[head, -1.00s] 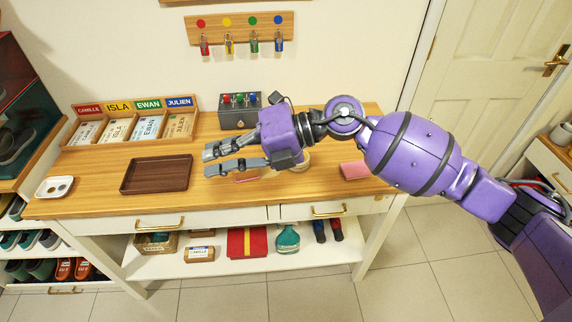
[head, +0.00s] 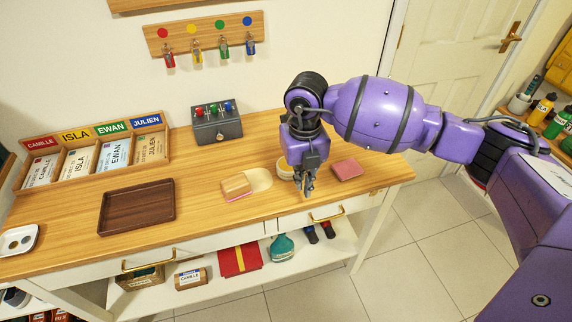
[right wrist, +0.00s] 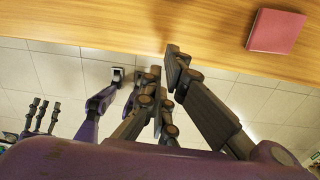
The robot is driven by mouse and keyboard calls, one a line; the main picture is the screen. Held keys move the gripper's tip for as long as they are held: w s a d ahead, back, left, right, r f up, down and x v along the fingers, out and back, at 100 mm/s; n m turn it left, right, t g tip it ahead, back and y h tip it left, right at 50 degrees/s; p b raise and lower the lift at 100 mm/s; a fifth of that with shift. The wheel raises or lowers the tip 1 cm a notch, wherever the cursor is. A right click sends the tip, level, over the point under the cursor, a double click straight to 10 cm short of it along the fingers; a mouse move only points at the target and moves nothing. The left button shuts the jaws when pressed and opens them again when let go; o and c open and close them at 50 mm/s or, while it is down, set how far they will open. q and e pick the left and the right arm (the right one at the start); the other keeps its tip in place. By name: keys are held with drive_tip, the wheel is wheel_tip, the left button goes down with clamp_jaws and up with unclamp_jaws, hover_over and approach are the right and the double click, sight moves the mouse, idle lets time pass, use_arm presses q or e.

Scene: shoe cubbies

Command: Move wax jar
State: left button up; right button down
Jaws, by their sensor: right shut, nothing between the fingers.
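A round cream jar (head: 285,170), which looks like the wax jar, stands on the wooden desktop near the middle right. My right gripper (head: 308,190) points down just right of it and in front of it, and hides part of it. The gripper is shut and empty, near the front edge of the desk. In the right wrist view the fingers (right wrist: 164,62) sit by the desk edge, and the jar does not show there. I cannot tell whether the gripper touches the jar.
A pink block (head: 347,169) lies right of the gripper. A wooden brush (head: 236,187) and a beige cloth (head: 260,179) lie left of the jar. Further left is an empty brown tray (head: 137,207). A grey switch box (head: 217,126) stands at the back.

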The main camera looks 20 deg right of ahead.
sight(295, 192)
wheel_tip(295, 192, down, 6)
drive_tip(key=shift+a+f, duration=0.1)
drive_tip(key=w, duration=0.3)
drive_tip(key=shift+w+f, duration=0.1)
drive_tip(key=shift+w, duration=0.45)
use_arm(q)
drive_tip(key=shift+w+a+r, duration=0.1)
drive_tip(key=shift+w+a, duration=0.2)
